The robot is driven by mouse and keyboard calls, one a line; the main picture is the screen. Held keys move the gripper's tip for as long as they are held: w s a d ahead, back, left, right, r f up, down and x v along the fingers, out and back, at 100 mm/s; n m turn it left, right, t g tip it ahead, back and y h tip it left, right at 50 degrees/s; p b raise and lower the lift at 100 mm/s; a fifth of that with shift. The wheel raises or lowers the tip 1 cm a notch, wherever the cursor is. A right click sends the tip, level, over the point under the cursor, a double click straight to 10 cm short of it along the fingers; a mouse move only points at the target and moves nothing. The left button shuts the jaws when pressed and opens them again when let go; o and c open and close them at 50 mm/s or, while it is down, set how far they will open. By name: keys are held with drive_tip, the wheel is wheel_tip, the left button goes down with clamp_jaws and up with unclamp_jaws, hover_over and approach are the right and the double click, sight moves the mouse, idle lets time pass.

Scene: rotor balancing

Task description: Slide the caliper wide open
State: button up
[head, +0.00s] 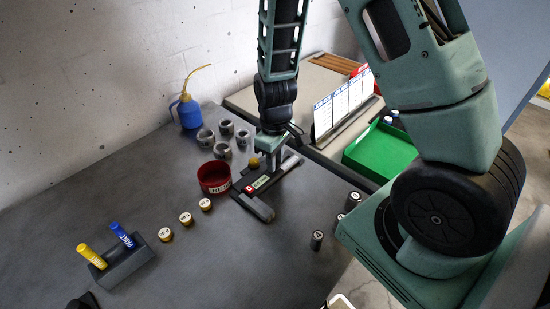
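A dark grey device that looks like the caliper (258,206) lies on the grey bench in the head view. It has a small green-lit label, a red round spot at its near left end and bar-like parts to the lower right and upper right. My gripper (268,160) points down over its far part, with the fingers close to it. A small brass-coloured knob (254,162) shows beside the fingers. Whether the fingers touch or hold any part of the caliper is too small to tell. The arm and gripper hide part of the caliper's far side.
A red bowl (214,177) stands just left of the caliper. Several grey metal rings (222,151) and a blue oil can (189,112) stand behind. Several brass weights (186,219), a marker block (124,265) and dark cylinders (317,240) surround it. A green tray (378,151) is right.

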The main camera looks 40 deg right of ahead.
clamp_jaws()
drive_tip(key=shift+w+d+b, duration=0.15)
drive_tip(key=shift+w+d, duration=0.05)
drive_tip(key=shift+d, duration=0.8)
drive_tip(key=shift+w+d+b, duration=0.1)
drive_tip(key=shift+w+d, duration=0.15)
drive_tip(key=shift+d, duration=0.75)
drive_tip(key=shift+w+d+b, duration=0.15)
drive_tip(key=shift+w+d, duration=0.05)
drive_tip(key=shift+d, duration=0.8)
drive_tip(key=o, duration=0.9)
unclamp_jaws()
drive_tip(key=shift+c, duration=0.2)
wheel_tip(320, 180, up, 18)
drive_tip(key=shift+f, duration=0.25)
